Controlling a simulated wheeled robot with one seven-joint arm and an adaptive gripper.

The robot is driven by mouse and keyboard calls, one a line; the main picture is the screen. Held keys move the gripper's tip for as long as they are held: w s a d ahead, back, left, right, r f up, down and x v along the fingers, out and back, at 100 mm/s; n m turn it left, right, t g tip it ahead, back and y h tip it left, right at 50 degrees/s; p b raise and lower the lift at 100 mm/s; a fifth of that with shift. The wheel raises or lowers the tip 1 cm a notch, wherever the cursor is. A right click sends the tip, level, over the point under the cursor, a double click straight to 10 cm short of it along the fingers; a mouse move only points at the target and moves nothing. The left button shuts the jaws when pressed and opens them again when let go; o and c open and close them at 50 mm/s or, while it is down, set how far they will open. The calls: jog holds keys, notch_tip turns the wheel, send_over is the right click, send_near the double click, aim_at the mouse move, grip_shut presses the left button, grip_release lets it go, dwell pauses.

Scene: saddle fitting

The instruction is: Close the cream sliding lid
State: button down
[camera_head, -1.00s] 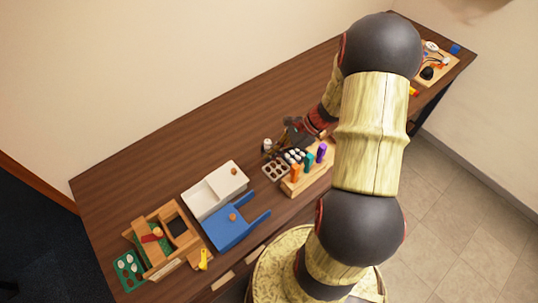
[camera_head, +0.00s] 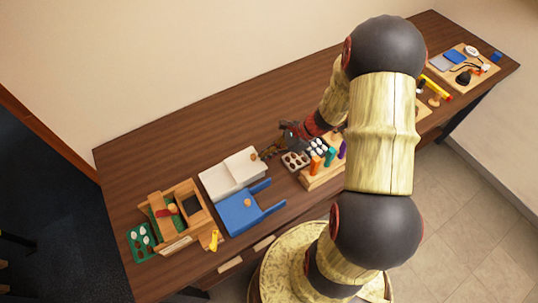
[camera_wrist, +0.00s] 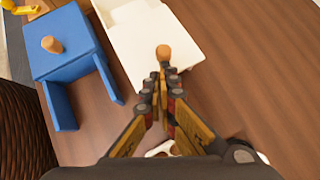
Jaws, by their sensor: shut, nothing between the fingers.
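The cream lid (camera_head: 242,165) lies over the right part of a cream box (camera_head: 215,182), whose left part shows an open hollow. In the wrist view the lid (camera_wrist: 150,45) has a round brown knob (camera_wrist: 163,51) near its edge. My gripper (camera_wrist: 164,72) is shut and empty, its fingertips just beside the knob on the near side. I cannot tell whether they touch it.
A blue panel (camera_head: 237,217) with a knob and two arms lies in front of the cream box. A wooden frame (camera_head: 189,205) and green tray (camera_head: 137,250) are at left. A holed tray (camera_head: 292,163) and a wooden rack (camera_head: 322,177) stand right. The table behind is clear.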

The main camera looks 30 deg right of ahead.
aim_at(233, 174)
jog(key=a, duration=1.1)
jog(key=shift+s+b, duration=0.2)
jog(key=shift+b, duration=0.2)
jog(key=shift+d, duration=0.1)
